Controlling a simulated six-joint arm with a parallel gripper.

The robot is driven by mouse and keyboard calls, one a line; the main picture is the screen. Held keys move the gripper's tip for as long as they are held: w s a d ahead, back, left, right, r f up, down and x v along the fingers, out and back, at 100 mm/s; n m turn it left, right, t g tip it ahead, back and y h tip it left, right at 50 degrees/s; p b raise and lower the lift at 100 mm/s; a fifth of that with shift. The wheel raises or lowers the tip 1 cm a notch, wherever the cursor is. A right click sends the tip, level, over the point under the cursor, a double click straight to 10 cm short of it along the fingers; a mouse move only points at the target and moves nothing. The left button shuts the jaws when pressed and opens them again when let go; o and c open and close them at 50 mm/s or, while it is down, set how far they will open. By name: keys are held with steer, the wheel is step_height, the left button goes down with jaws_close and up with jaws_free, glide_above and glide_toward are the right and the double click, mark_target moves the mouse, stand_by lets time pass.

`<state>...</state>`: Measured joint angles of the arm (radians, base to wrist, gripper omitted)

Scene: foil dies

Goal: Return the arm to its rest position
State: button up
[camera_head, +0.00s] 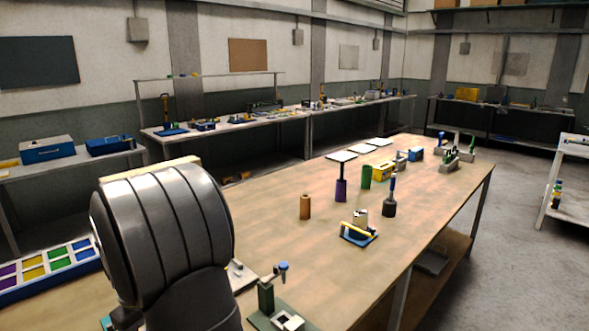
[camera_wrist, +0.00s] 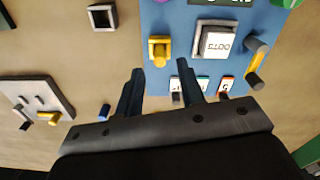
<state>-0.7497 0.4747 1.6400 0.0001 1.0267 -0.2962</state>
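My gripper (camera_wrist: 161,82) shows in the wrist view with its two dark fingers apart and nothing between them. It is over a wooden tabletop at the left edge of a blue panel (camera_wrist: 183,18). The panel bears a yellow part (camera_wrist: 159,50), a grey-framed white block with lettering (camera_wrist: 217,42), and a grey and yellow cylinder (camera_wrist: 257,60). How high the fingers are above the panel I cannot tell. In the head view my dark arm link fills the left foreground, and my gripper is hidden.
In the wrist view a grey plate (camera_wrist: 38,98) lies left and a square grey frame (camera_wrist: 102,16) above. In the head view an orange cylinder (camera_head: 305,207), a purple one (camera_head: 341,190) and a green post (camera_head: 266,296) stand on the wooden table (camera_head: 270,235). Bare tabletop lies between them.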

step_height(320, 180, down, 4)
steer(key=shift+r, duration=0.1)
step_height(320, 180, up, 5)
steer(key=shift+w+d+f, duration=0.1)
steer(key=shift+f, duration=0.05)
steer(key=w+d+r, duration=0.2)
steer(key=d+r, duration=0.5)
steer(key=d, duration=0.5)
steer(key=d+f, duration=0.3)
steer(key=d, duration=0.5)
steer(key=a+f, duration=0.6)
steer(key=a, duration=0.1)
steer(key=w+a+f, duration=0.1)
steer(key=a+f, duration=0.2)
steer(key=a, duration=0.1)
steer(key=shift+a+f, duration=0.25)
steer(key=shift+f, duration=0.55)
